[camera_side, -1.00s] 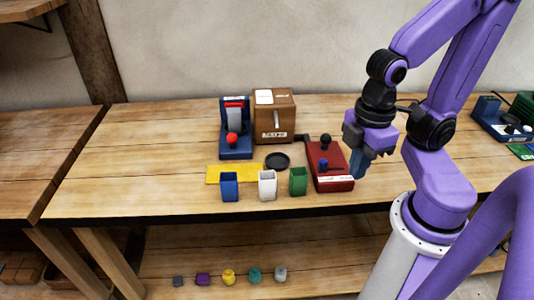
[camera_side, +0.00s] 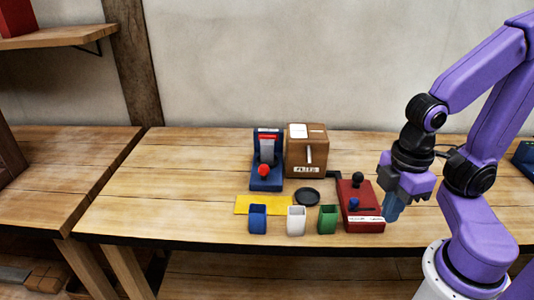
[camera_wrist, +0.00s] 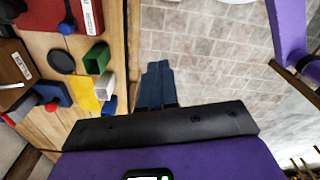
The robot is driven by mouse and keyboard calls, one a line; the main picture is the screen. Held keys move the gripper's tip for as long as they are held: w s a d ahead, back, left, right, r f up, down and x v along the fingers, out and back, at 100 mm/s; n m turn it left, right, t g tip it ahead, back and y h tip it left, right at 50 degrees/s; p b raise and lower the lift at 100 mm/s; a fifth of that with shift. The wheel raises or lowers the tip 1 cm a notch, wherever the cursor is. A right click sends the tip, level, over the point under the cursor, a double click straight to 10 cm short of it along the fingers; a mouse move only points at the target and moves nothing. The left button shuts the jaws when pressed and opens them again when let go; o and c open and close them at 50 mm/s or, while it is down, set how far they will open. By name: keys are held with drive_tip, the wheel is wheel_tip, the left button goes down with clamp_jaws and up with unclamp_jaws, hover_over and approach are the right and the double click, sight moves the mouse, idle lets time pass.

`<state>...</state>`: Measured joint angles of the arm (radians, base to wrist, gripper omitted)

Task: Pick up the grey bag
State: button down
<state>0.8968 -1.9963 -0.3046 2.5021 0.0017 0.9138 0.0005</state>
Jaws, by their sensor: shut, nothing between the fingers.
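No grey bag shows in the current side or wrist view. My gripper (camera_side: 392,212) is shut and empty, pointing down by the bench's front edge, just right of the red device. In the wrist view its blue fingers (camera_wrist: 157,82) are together, with grey floor tiles behind them. The lower shelf under the bench is mostly cut off by the bottom of the side view.
The wooden bench (camera_side: 170,215) holds a red device (camera_side: 362,205), blue (camera_side: 257,220), white (camera_side: 296,221) and green (camera_side: 328,220) cups, a yellow mat (camera_side: 244,202), a black dish (camera_side: 307,197), a brown box (camera_side: 306,155) and a blue device (camera_side: 267,165). The bench's left front is clear.

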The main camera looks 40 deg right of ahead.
idle(0.3)
drive_tip(key=shift+c, duration=2.2)
unclamp_jaws()
drive_tip(key=w+a+r+m, duration=0.3)
drive_tip(key=w+a+m, duration=0.25)
drive_tip(key=w, duration=0.65)
drive_tip(key=w+r+m, duration=0.2)
drive_tip(key=w+m, duration=0.4)
drive_tip(key=w, duration=1)
drive_tip(key=m, duration=1)
hover_over(267, 152)
drive_tip(key=w+d, duration=0.1)
wheel_tip(267, 152, down, 3)
wheel_tip(267, 152, down, 16)
drive_tip(key=shift+f, duration=0.15)
